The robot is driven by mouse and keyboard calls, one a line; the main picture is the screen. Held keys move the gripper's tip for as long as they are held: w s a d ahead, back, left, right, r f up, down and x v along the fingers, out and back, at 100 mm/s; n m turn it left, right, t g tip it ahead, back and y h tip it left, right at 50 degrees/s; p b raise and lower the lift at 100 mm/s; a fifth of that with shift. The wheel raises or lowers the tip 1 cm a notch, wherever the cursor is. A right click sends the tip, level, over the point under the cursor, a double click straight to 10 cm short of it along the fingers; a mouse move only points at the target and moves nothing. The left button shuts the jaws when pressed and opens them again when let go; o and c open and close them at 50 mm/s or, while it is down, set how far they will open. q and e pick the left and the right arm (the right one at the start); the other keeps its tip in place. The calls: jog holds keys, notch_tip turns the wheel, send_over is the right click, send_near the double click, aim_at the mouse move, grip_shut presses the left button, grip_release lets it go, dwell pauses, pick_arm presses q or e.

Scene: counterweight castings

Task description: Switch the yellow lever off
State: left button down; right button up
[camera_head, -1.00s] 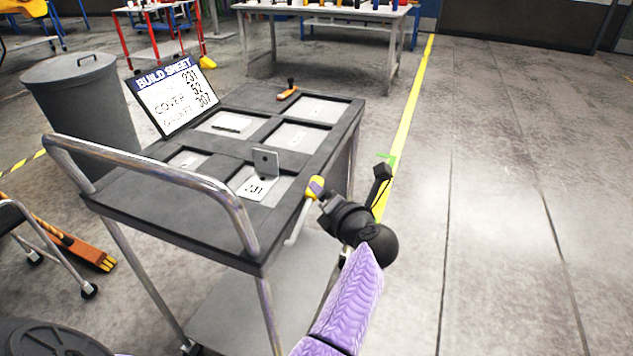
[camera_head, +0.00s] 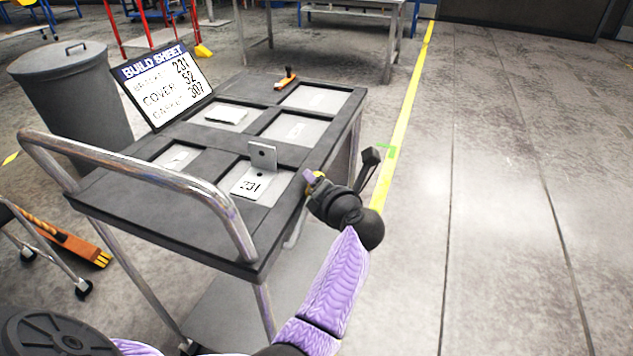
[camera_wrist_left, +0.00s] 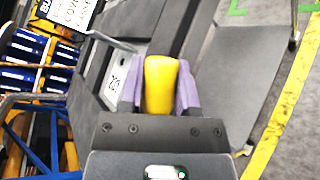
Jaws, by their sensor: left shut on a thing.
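The yellow lever (camera_head: 311,179) is on the right side of the grey cart, near its middle. In the head view most of it is hidden by my left gripper (camera_head: 316,183). In the left wrist view the yellow handle (camera_wrist_left: 160,84) stands between the two purple fingers of my left gripper (camera_wrist_left: 165,88), which is shut on it. A pale rod shows below the lever, beside the cart's edge. The lever's exact angle is hard to tell. My right gripper is not in view.
The grey cart (camera_head: 130,190) has shallow trays, a bracket (camera_head: 262,157) with a 231 card, and a build sheet sign (camera_head: 165,88). A bin (camera_head: 72,100) stands at left. The floor right of the yellow line (camera_head: 405,110) is clear.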

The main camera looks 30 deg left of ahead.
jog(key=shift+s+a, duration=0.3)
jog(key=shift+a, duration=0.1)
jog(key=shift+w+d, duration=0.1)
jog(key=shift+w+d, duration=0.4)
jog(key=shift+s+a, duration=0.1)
